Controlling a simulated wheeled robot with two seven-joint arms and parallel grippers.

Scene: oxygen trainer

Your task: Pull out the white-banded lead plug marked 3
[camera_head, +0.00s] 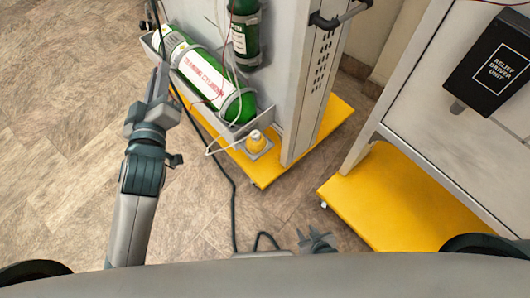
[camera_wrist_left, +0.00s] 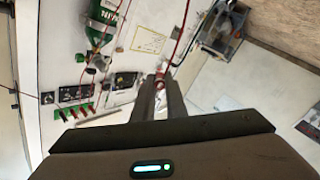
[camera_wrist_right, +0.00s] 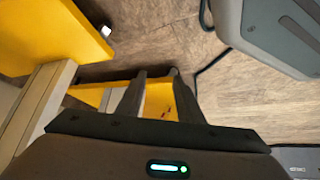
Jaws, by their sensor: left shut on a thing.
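My left gripper (camera_wrist_left: 161,88) is shut on a small reddish lead plug (camera_wrist_left: 160,76) in the left wrist view. A red lead runs up from the plug. Its band and number are too small to read. Several other red plugs (camera_wrist_left: 80,112) sit in a row at a dark panel to the left.
Green cylinders (camera_head: 190,66) lie and stand on a cart with a yellow base (camera_head: 320,125). A second cart with a yellow base (camera_head: 395,205) and a black relief driver unit (camera_head: 490,67) stands at the right. A dark cable (camera_head: 233,195) crosses the floor.

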